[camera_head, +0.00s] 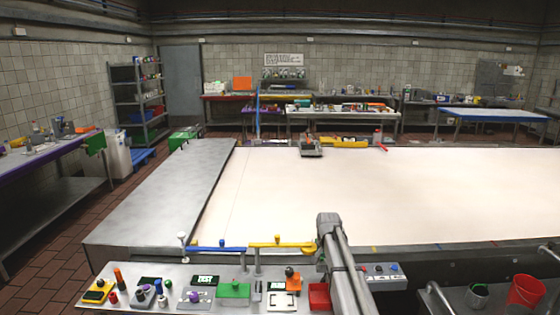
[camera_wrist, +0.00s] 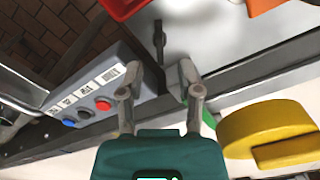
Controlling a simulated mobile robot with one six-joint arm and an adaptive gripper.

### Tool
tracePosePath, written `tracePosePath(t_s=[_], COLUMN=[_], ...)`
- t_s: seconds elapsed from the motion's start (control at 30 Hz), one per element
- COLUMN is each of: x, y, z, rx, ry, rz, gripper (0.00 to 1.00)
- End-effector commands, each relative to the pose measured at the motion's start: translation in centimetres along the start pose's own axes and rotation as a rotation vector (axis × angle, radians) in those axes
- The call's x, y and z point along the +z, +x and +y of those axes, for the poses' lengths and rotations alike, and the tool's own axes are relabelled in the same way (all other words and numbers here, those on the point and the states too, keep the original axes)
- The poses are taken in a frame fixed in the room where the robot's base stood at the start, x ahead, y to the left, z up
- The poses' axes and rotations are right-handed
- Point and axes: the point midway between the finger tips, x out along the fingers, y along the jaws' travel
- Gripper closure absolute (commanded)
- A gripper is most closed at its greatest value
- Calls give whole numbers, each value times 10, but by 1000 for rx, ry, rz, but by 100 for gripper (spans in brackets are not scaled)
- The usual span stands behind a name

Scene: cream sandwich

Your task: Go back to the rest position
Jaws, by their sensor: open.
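My gripper (camera_wrist: 160,78) shows in the wrist view with its two fingers spread apart and nothing between them. A dark teal part of my gripper fills the bottom middle of that view. In the head view my grey arm (camera_head: 345,270) rises from the bottom edge at the front of the white surface (camera_head: 400,190). My gripper cannot be made out there. A rounded yellow part (camera_wrist: 262,125) lies to the right of my fingers in the wrist view.
A grey control box (camera_wrist: 85,95) with buttons is left of my fingers. A red tray (camera_head: 319,297) is beside my arm. The front bench (camera_head: 170,272) holds several small coloured items. The white surface is mostly clear.

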Motion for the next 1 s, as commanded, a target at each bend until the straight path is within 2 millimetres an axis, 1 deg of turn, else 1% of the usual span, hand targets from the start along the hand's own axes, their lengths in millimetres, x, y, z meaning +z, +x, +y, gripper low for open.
tracePosePath(t_s=[0.03,0.1,0.27,0.5,1.0], x=[0,0,0,0,0], y=[-14,-23,-35,-48,-59], z=[0,0,0,0,0], rx=[0,0,0,0,0], ry=[0,0,0,0,0], rz=[0,0,0,0,0], gripper=[54,54,54,54,54])
